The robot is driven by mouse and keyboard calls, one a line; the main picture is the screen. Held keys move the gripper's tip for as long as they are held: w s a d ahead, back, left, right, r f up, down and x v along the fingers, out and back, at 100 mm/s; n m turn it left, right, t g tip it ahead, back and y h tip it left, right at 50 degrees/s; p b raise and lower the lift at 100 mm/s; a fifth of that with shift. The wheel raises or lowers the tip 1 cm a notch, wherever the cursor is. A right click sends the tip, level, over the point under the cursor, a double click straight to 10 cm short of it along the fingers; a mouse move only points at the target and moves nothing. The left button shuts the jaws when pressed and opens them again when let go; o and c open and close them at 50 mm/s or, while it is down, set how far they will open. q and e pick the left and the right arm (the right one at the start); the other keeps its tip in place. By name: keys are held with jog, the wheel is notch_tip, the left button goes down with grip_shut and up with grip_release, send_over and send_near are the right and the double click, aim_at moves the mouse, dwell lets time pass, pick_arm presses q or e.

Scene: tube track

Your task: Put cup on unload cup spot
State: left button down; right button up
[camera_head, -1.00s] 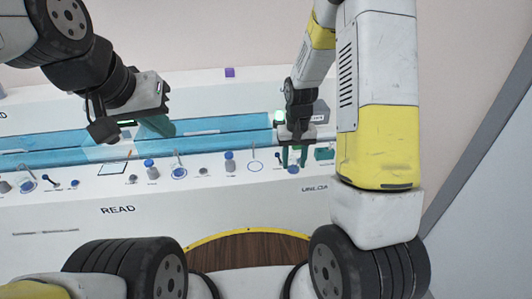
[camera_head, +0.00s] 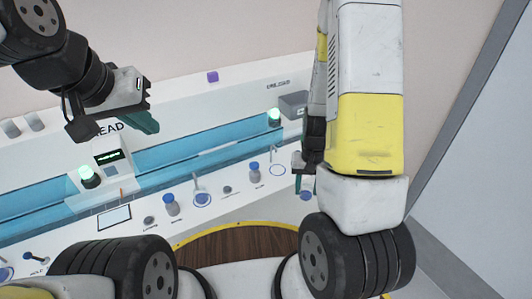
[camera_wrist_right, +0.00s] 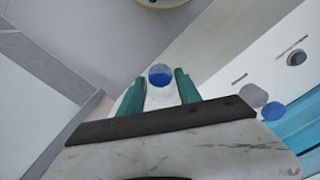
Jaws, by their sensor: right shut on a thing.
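The cup (camera_wrist_right: 160,79) is clear with a blue inside. It sits between the two teal fingers of my right gripper (camera_wrist_right: 160,90), which is shut on it. In the head view my right gripper (camera_head: 304,178) hangs over the right part of the counter front, with the cup's blue part (camera_head: 306,195) below it, partly hidden by my arm.
The white counter has a blue channel (camera_head: 180,155) along it. A green lamp (camera_head: 274,117) and grey box (camera_head: 294,104) are at the back right.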

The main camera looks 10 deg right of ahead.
jog(key=shift+s+f, duration=0.2)
jog(key=shift+s, duration=0.15)
jog(key=w+a, duration=0.2)
jog(key=w, duration=0.3)
jog(key=w+a, duration=0.2)
jog(key=w, duration=0.3)
jog(key=w+a, duration=0.2)
jog(key=w, duration=0.4)
jog(key=shift+w+f, duration=0.2)
jog(key=shift+f, duration=0.6)
jog(key=o, duration=1.3)
jog(key=shift+f, duration=0.1)
jog(key=shift+o, duration=0.2)
